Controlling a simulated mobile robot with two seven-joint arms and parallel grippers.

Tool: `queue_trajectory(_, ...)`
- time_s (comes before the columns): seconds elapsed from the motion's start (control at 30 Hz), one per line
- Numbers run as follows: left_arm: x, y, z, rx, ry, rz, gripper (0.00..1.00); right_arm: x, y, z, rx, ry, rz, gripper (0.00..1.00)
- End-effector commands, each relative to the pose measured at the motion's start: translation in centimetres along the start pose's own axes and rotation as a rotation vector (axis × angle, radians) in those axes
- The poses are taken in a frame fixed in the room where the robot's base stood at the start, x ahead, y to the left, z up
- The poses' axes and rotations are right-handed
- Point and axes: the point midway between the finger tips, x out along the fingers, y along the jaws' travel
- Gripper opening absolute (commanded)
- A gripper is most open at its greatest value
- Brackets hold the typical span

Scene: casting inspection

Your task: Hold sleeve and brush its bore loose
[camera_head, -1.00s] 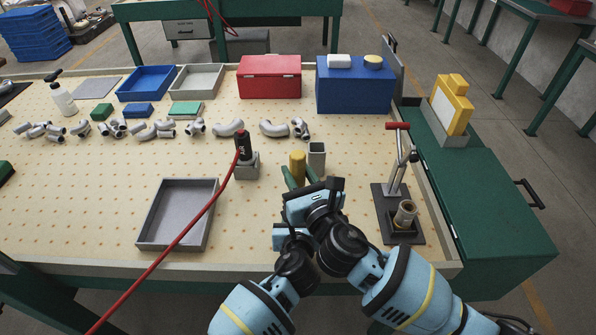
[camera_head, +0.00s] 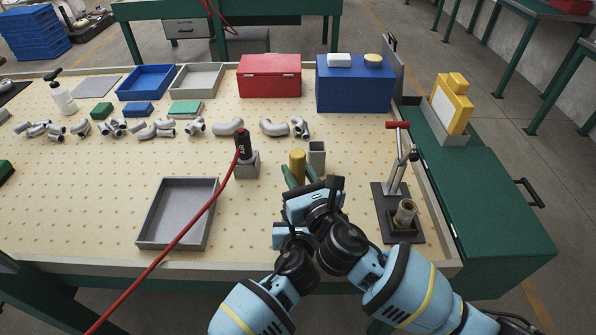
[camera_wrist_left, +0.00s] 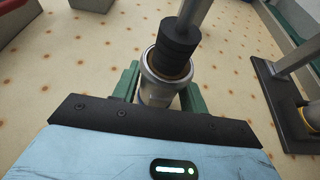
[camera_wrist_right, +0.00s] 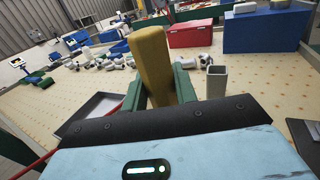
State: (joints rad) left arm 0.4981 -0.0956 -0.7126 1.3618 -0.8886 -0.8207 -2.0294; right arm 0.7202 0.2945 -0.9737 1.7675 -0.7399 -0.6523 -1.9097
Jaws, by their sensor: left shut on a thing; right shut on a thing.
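My right gripper (camera_head: 302,178) is shut on the yellow handle (camera_head: 298,162) of a brush. In the right wrist view the handle (camera_wrist_right: 151,62) stands up between the green fingers. My left gripper (camera_wrist_left: 160,93) is shut on a silver sleeve (camera_wrist_left: 155,88), whose round mouth faces the left wrist camera. The brush's dark head (camera_wrist_left: 177,42), on a grey rod, is at the mouth and covers part of it; how deep it reaches I cannot tell. In the head view the right gripper and arm hide the sleeve and most of the left gripper.
A grey square tube holder (camera_head: 317,158) stands just beyond my right gripper. A press (camera_head: 397,170) with a red handle is at the right, a brass-coloured part in its base. An empty grey tray (camera_head: 160,240) lies left, with a red air hose (camera_head: 170,246) across it.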

Motion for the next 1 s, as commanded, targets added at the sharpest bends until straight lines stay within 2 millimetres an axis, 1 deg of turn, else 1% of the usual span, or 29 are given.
queue_trajectory(0.03,-0.03,-0.10,0.27,-0.001,-0.005,-0.001,0.07,-0.07,-0.12,-0.46,-0.005,0.010,-0.003,0.01)
queue_trajectory(0.43,-0.02,-0.09,0.28,-0.001,-0.005,-0.001,0.07,-0.07,-0.13,-0.30,-0.005,0.009,-0.003,0.01)
queue_trajectory(0.67,-0.02,-0.08,0.29,-0.001,-0.006,-0.001,0.07,-0.07,-0.13,-0.80,-0.006,0.011,-0.004,0.01)
queue_trajectory(1.0,-0.03,-0.12,0.31,-0.001,-0.006,-0.002,0.07,-0.09,-0.18,-0.56,-0.006,0.014,-0.005,0.01)
